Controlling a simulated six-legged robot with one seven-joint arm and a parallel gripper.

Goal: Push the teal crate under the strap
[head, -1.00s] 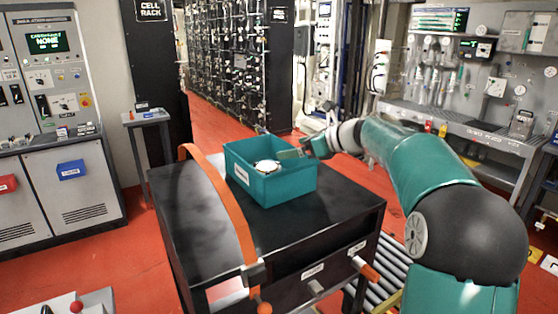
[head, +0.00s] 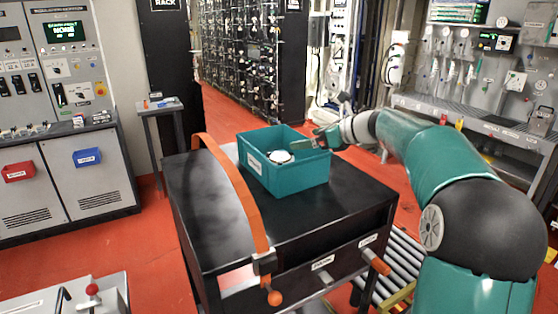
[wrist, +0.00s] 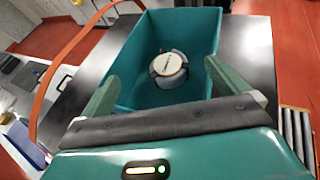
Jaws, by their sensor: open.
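The teal crate (head: 296,178) stands upright on the black cart top, right of the orange strap. It holds a round white-topped object (head: 281,157), which also shows in the wrist view (wrist: 169,68). The orange strap (head: 228,178) arches over the cart top from back to front, with a buckle at the front edge. The crate is beside the strap, with a gap at its front end. My gripper (head: 318,142) is at the crate's right side. In the wrist view its two fingers (wrist: 158,90) are spread apart at the crate's near end; whether they touch it is unclear.
The black cart top (head: 215,228) has free room left of the crate and in front of it. Orange-ended handles (head: 375,262) stick out at the cart's front. A small side table (head: 160,105) stands behind left. A roller conveyor (head: 405,262) is at the right.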

